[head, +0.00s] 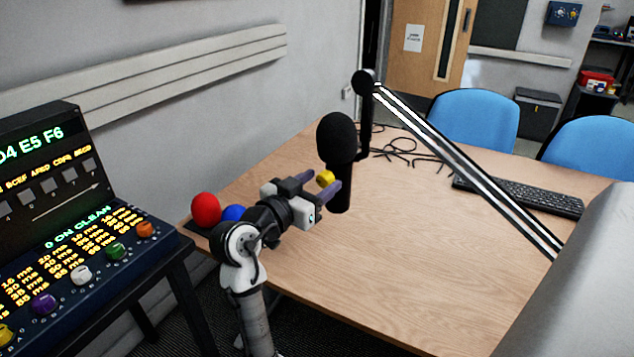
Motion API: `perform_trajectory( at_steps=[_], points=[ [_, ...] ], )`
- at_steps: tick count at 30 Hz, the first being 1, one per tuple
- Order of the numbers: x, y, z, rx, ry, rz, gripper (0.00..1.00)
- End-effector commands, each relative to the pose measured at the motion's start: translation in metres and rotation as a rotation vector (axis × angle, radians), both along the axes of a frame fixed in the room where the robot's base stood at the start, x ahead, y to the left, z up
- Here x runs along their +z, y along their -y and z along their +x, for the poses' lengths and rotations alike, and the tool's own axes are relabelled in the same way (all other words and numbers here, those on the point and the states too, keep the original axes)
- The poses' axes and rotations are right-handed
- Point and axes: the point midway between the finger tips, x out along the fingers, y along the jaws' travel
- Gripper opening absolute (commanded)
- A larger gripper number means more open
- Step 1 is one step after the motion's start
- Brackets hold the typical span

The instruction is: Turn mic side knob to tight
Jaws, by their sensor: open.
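The microphone (338,138) is black with a round foam top and hangs upright over the table from a jointed boom arm (465,165). A small yellow knob (325,178) shows at the near left side of the microphone body. My gripper (325,189) is open, with its two fingers pointing at the microphone, one on the far left of the yellow knob and one on the near right. The knob appears between the fingertips; I cannot tell whether either finger touches it.
The wooden table (400,270) is mostly bare in front. A black keyboard (520,195) and loose black cables (405,150) lie farther back. A control panel (75,240) with coloured knobs stands at left.

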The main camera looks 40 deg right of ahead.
Motion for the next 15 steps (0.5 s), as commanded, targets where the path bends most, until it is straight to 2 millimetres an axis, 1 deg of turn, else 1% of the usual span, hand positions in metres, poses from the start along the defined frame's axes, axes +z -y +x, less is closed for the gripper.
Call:
perform_trajectory(
  at_steps=[2, 3, 12, 13, 15],
  points=[
    [0.0, -0.0002, 0.0, 0.0, 0.0, 0.0, 0.51],
    [0.0, -0.0003, -0.0001, 0.0, 0.0, 0.0, 0.48],
    [0.0, -0.0005, 0.0, 0.0, 0.0, 0.0, 0.09],
    [0.0, -0.0005, 0.0, 0.0, 0.0, 0.0, 0.07],
    [-0.0001, -0.0006, 0.0, 0.0, 0.001, 0.0, 0.07]
  ],
)
